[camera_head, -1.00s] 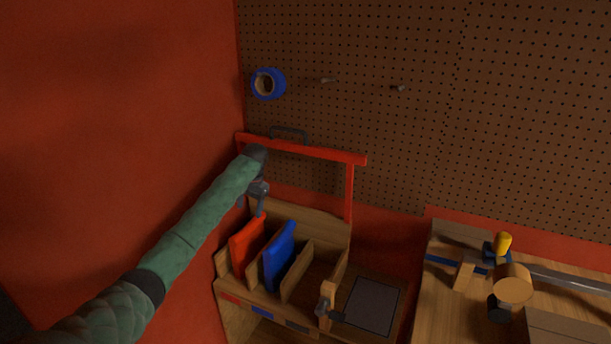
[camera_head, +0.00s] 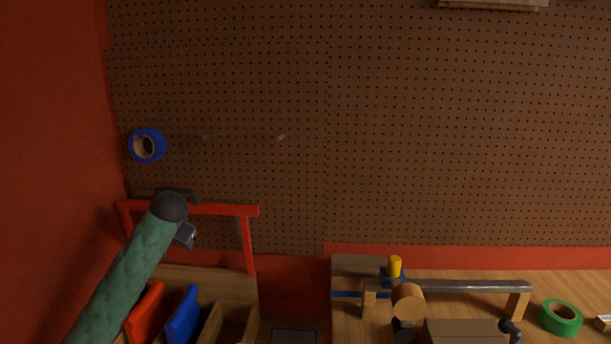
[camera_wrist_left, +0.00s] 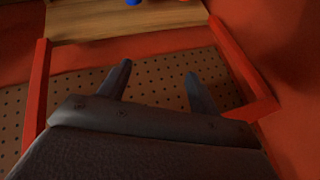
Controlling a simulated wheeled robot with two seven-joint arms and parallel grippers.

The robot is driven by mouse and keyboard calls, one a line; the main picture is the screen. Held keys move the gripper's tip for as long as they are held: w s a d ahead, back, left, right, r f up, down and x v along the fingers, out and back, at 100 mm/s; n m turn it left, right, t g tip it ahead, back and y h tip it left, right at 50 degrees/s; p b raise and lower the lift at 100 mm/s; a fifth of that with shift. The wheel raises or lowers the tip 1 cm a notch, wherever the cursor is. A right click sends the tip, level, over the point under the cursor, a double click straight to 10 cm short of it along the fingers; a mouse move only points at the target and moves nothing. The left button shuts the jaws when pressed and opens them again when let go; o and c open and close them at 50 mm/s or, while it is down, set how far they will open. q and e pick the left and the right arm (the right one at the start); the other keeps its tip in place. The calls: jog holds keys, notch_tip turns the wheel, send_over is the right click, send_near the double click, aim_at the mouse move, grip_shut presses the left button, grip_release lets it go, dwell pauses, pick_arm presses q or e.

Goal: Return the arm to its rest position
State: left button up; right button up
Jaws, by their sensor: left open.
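My left arm comes in from the lower left in the head view. Its gripper (camera_head: 184,236) is near the red frame (camera_head: 222,209) above the wooden rack. In the left wrist view the two fingers of the left gripper (camera_wrist_left: 157,84) stand apart with nothing between them. The red frame (camera_wrist_left: 38,95) shows on both sides of the fingers there. My right gripper is not in view.
A wooden rack (camera_head: 235,292) holds a red panel (camera_head: 146,312) and a blue panel (camera_head: 183,315). Blue tape (camera_head: 147,145) hangs on the pegboard (camera_head: 400,130). A clamp (camera_head: 460,286) and green tape (camera_head: 560,318) are on the bench at right.

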pick_arm(q)
jog(key=s+d+f+t+h, duration=0.1)
jog(key=s+d+f, duration=0.5)
jog(key=s+d, duration=0.3)
jog(key=s+d+f+t+h, duration=0.15)
jog(key=s+d+f, duration=0.45)
jog(key=s, duration=0.6)
jog(key=s+d+f+g, duration=0.2)
jog(key=s+f, duration=0.5)
jog(key=s, duration=0.5)
jog(key=s+d+f+g+h, duration=0.1)
jog(key=s+d+f+g, duration=0.1)
jog(key=s+f, duration=0.5)
jog(key=s+d+f+n+g+h, duration=0.1)
jog(key=s+f, duration=0.6)
jog(key=s, duration=1)
jog(key=d+g, duration=0.1)
jog(key=g, duration=0.1)
jog(key=shift+d+g, duration=0.35)
jog(key=shift+d, duration=0.05)
